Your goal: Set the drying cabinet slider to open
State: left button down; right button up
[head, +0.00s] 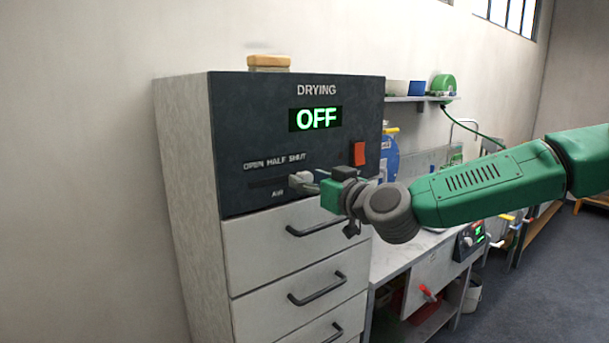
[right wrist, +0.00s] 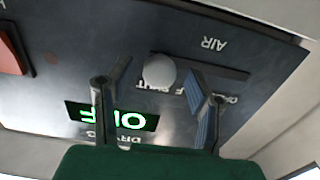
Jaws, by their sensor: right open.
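The drying cabinet (head: 232,130) has a dark front panel with a horizontal AIR slot (head: 266,183) under the words OPEN, HALF and SHUT. The pale slider knob (head: 302,181) sits at the right end of the slot, under SHUT. My right gripper (head: 316,183) is at the panel by the knob. In the right wrist view, which sees the panel upside down, the round knob (right wrist: 159,70) shows between the two open fingers (right wrist: 158,75), with a gap on each side. Exact fingertip depth is hard to tell. My left gripper is out of view.
A green OFF display (head: 316,118) and a red rocker switch (head: 358,153) are above the slot. Handled drawers (head: 265,245) lie below. A wooden-topped item (head: 269,63) rests on the cabinet top. A worktop (head: 405,258) stands to the right, behind my arm.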

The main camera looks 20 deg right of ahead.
aim_at(251, 184)
jog(key=shift+w, duration=0.75)
jog(key=shift+a, duration=0.25)
grip_shut()
jog(key=s+a, duration=0.1)
jog(key=a, duration=0.2)
jog(key=s+a, duration=0.1)
jog(key=a, duration=0.3)
jog(key=s+a, duration=0.2)
jog(key=a, duration=0.1)
jog(key=shift+a, duration=0.2)
jog(key=shift+w+d+f, duration=0.1)
jog(key=shift+d, duration=0.2)
jog(key=shift+c, duration=0.5)
grip_release()
jog(key=shift+o, duration=0.5)
jog(key=shift+a, duration=0.3)
